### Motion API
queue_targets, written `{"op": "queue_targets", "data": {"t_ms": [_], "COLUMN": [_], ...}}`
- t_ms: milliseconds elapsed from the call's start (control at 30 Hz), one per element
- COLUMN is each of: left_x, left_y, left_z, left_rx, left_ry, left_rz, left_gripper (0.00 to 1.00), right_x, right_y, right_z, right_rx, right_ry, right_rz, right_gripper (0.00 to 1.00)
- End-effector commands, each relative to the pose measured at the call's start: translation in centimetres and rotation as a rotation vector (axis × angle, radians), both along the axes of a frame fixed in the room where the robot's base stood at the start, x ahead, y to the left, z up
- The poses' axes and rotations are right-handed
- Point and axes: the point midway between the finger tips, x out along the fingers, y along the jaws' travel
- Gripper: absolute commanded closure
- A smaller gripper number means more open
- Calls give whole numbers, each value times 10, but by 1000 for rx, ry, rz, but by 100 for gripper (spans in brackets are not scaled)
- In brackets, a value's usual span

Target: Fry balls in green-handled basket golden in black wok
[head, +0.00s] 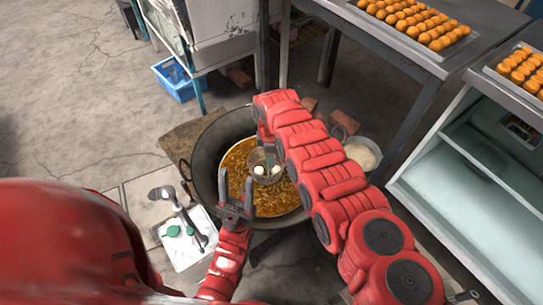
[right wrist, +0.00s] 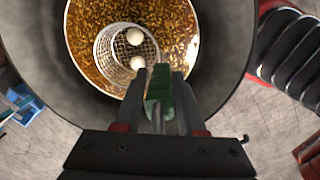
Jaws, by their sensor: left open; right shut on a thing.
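The black wok (head: 209,152) holds bubbling golden-brown oil (head: 236,165) and stands in the middle of the head view. A wire basket (right wrist: 101,50) sits in the oil with two pale, whitish balls in it, one ball (right wrist: 134,36) farther and one ball (right wrist: 138,62) nearer. My right gripper (right wrist: 160,88) is shut on the basket's green handle (right wrist: 159,92), over the wok. My left gripper (head: 237,197) is open and empty in front of the wok's near side. In the head view my right arm hides part of the wok's right side.
A white tray (head: 184,252) with tools and green items lies left of the wok. A pale bowl (head: 362,152) stands right of it. Trays of golden balls (head: 425,24) rest on the metal tables at the upper right. A blue crate (head: 178,82) is on the floor.

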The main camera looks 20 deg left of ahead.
Motion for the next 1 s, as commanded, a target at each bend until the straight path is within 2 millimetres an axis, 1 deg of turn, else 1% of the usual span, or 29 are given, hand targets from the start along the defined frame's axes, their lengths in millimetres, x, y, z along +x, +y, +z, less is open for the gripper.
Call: {"op": "queue_targets", "data": {"t_ms": [33,600,700,800,1000], "left_x": [0,0,0,0,0], "left_y": [0,0,0,0,0], "left_z": [-14,-87,-97,-103,-105], "left_rx": [0,0,0,0,0], "left_ry": [0,0,0,0,0], "left_rz": [0,0,0,0,0], "left_gripper": [50,50,50,50,50], "right_x": [1,0,0,0,0], "right_y": [0,0,0,0,0], "right_z": [-13,-82,-92,-98,-99], "right_rx": [1,0,0,0,0], "right_ry": [-2,-1,-1,-1,-1], "right_rz": [-1,-1,-1,-1,-1], "right_gripper": [100,100,100,100,100]}}
